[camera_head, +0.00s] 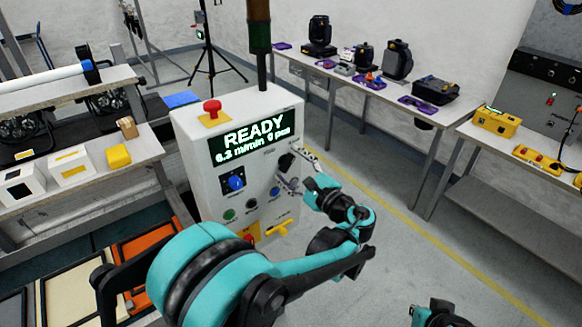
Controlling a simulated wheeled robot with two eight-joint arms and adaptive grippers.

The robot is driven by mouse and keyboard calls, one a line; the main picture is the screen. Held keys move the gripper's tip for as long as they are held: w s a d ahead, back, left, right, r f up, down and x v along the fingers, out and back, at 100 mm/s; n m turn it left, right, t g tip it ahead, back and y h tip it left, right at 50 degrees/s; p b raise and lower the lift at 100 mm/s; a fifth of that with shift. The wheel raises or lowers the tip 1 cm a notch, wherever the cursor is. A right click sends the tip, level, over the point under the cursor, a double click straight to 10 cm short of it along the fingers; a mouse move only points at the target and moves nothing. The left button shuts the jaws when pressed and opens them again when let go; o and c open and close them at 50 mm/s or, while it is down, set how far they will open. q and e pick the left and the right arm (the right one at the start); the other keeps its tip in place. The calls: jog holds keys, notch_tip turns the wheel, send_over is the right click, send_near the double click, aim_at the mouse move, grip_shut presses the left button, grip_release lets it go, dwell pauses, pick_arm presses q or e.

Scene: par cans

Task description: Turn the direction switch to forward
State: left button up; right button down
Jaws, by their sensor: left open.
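A white control box (211,165) stands in the middle with a lit screen (252,136) reading READY. A blue knob (236,182) sits on its front at the left. Small buttons lie below it. A black switch-like part (286,161) is at the right of the panel; its labels are too small to read, so I cannot tell which way the direction switch points. My left gripper (291,174) is open at this right side, its fingers close to the panel. I cannot tell whether they touch it. The gripper partly hides the controls there. My right gripper is out of view.
A red mushroom button (212,108) tops the box, with a dark post behind it. A yellow handle-like part (279,228) is low on the front. Shelves (80,180) with small boxes stand left. A table (372,88) with lamps stands behind right. The floor at right is clear.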

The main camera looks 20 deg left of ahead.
pick_arm(q)
jog(key=c, duration=1.2)
jog(key=shift+o, duration=0.2)
jog(key=shift+n, duration=0.4)
jog(key=n, duration=1.1)
jog(key=shift+n+p, duration=0.3)
jog(key=shift+n, duration=1.8)
